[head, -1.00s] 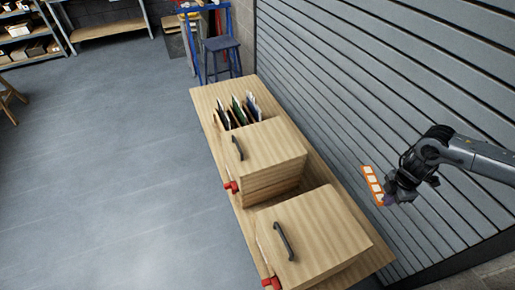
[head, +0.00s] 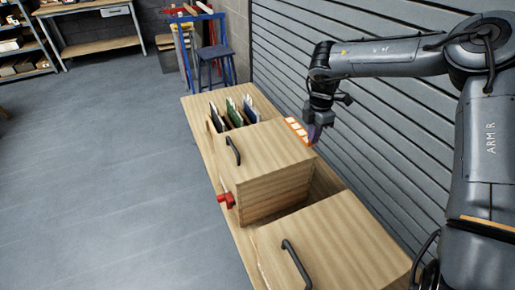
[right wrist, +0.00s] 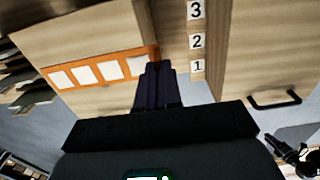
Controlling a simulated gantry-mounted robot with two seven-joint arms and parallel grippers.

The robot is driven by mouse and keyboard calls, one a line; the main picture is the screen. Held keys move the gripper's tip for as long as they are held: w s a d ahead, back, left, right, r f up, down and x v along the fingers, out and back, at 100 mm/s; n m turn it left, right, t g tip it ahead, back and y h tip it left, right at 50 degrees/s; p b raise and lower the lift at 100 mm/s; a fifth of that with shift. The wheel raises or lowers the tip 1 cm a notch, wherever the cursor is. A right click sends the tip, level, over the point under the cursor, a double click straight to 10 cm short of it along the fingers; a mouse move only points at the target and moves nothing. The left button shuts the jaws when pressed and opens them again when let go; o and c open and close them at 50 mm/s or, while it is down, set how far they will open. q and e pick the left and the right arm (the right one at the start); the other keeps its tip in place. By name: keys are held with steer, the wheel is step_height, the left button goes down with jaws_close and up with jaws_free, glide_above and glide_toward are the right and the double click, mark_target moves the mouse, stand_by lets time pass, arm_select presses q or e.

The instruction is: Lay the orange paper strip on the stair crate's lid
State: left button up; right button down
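The orange paper strip (head: 298,130) with several white squares is held by its end in my right gripper (head: 315,134). It shows at the back right edge of the far wooden crate's lid (head: 262,155); I cannot tell if it touches. In the right wrist view the strip (right wrist: 85,72) extends left from the dark fingers (right wrist: 157,80). A nearer wooden crate (head: 335,245) has a similar lid and handle. Neither is clearly marked as the stair crate. A dark purple-tipped gripper, apparently my left (right wrist: 278,143), shows small in the right wrist view; its opening is unclear.
Both crates stand on a long wooden bench. Upright coloured panels (head: 233,112) stand beyond the far crate. Tags numbered 1, 2 and 3 (right wrist: 197,40) show between the crates. A red latch (head: 227,200) sticks out in front. A grey slatted wall (head: 385,105) runs behind.

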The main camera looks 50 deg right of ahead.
steer(key=w+f+b, duration=0.1)
steer(key=w+f, duration=0.1)
steer(key=w, duration=0.1)
steer(key=w+a+f+b, duration=0.1)
steer(key=w+f+b, duration=0.1)
steer(key=w, duration=0.2)
steer(key=w+f+b, duration=0.1)
steer(key=w+f, duration=0.2)
steer(key=w, duration=0.1)
steer(key=shift+w+a, duration=0.2)
steer(key=shift+a, duration=0.15)
steer(key=shift+w+f, duration=0.1)
steer(key=shift+w, duration=0.25)
step_height(320, 180, down, 3)
steer(key=shift+f+b, duration=0.2)
steer(key=shift+b, duration=1)
steer(key=shift+f, duration=0.3)
steer(key=shift+f, duration=0.15)
steer(key=c, duration=1.3)
jaws_free()
